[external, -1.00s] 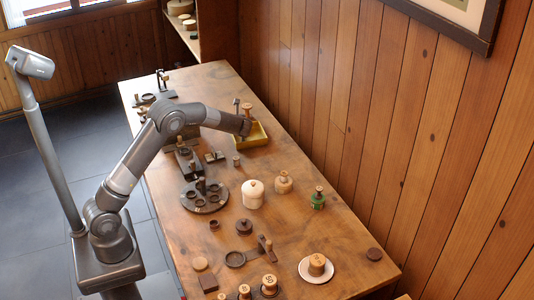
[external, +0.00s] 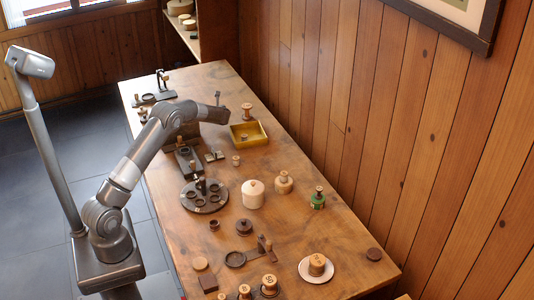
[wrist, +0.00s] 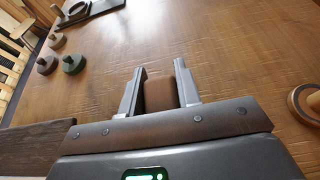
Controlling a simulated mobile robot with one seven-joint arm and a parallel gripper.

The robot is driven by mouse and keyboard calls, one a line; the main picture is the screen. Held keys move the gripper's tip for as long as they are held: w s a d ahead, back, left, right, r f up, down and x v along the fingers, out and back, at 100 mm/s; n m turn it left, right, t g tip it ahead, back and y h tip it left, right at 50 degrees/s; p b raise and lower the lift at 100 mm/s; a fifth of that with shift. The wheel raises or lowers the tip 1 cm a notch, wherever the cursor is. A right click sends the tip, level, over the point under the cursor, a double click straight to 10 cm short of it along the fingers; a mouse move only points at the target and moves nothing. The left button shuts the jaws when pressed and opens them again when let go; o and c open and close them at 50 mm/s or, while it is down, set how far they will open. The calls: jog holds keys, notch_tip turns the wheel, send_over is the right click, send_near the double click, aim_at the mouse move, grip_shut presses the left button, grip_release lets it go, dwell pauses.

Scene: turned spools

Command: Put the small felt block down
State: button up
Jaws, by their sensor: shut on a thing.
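The small felt block (wrist: 160,94) is brown and sits between the two fingers of my gripper (wrist: 163,88) in the wrist view. My gripper is shut on it and holds it over bare wooden table top (wrist: 235,60). I cannot tell how far above the table the block is. In the external view my wrist end (external: 214,115) is over the far part of the table, left of the yellow tray. The fingertips and the block cannot be made out there.
The yellow tray (external: 262,128) holds small pieces. A spool (external: 247,110) stands behind it; a stand (external: 163,92) is at the far left. A round wooden piece (wrist: 306,102) is at the wrist view's right, several dark discs (wrist: 73,64) at its left. The table between is clear.

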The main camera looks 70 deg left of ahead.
notch_tip(320, 180, down, 4)
jog(key=shift+a+f, duration=0.1)
dwell(0.4)
jog(key=o, duration=1)
jog(key=v, duration=1.2)
